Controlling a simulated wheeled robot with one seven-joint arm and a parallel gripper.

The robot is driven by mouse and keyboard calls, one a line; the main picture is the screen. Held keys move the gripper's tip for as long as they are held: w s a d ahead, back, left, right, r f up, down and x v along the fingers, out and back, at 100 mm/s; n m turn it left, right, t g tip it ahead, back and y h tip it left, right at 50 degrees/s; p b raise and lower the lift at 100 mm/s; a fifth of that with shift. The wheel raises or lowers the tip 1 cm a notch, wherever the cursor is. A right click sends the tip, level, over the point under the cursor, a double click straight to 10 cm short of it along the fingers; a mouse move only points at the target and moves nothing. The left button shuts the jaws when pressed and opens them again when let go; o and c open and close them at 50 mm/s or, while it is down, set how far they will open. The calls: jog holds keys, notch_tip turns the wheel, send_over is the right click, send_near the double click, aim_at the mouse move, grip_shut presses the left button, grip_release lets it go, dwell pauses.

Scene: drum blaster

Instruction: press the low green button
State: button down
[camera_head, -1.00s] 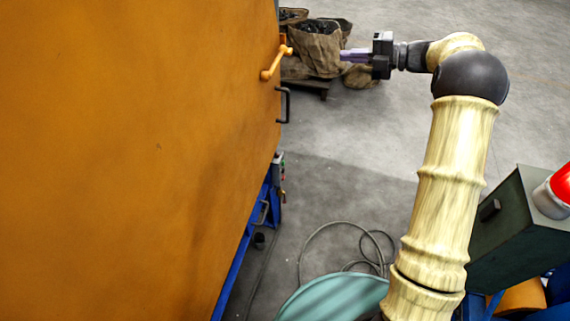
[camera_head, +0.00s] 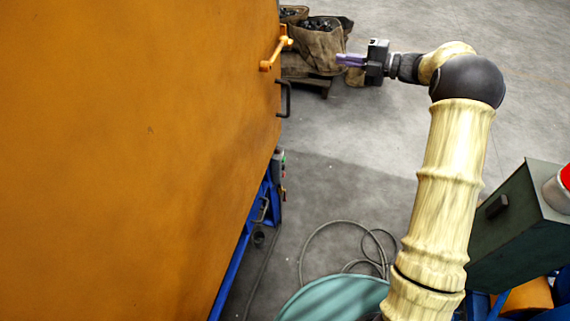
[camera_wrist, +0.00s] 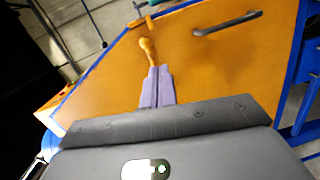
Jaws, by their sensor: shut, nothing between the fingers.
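A small control box (camera_head: 279,160) sits low on the blue frame at the edge of the orange cabinet. A tiny green spot, which looks like the green button (camera_head: 284,159), shows on its side; it is too small to make out clearly. My gripper (camera_head: 340,60) is up and to the right of the box, well apart from it, with its purple fingers pointing left toward the cabinet's edge. In the wrist view the fingers (camera_wrist: 157,72) are together and empty. The button cannot be made out there.
The orange cabinet (camera_head: 130,150) fills the left. An orange latch handle (camera_head: 276,52) and black pull handle (camera_head: 285,99) stick out from its edge. Sacks (camera_head: 322,45) stand behind my gripper. A hose (camera_head: 335,223) lies on the floor; a dark green box (camera_head: 520,215) stands right. Floor between is clear.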

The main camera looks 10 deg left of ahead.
aim_at(284, 159)
jog(key=a+f+m+t+h+b, duration=0.2)
jog(key=f+m+b, duration=0.7)
jog(key=f, duration=1.6)
jog(key=a+f+m+t+h+b, duration=0.2)
jog(key=f+m+t+h+b, duration=0.2)
jog(key=f+m+b, duration=0.5)
notch_tip(284, 159, down, 16)
jog(key=t+b, duration=0.1)
jog(key=b, duration=0.6)
jog(key=shift+w+a+m+h, duration=0.15)
jog(key=shift+w+m+h, duration=0.15)
jog(key=shift+w+m, duration=0.1)
jog(key=a+b, duration=0.1)
jog(key=a, duration=0.7)
jog(key=shift+w+a+b, duration=0.35)
jog(key=shift+w+a, duration=0.05)
jog(key=shift+w, duration=0.05)
jog(key=shift+a, duration=0.1)
jog(key=shift+a+r, duration=0.1)
jog(key=shift+a, duration=0.2)
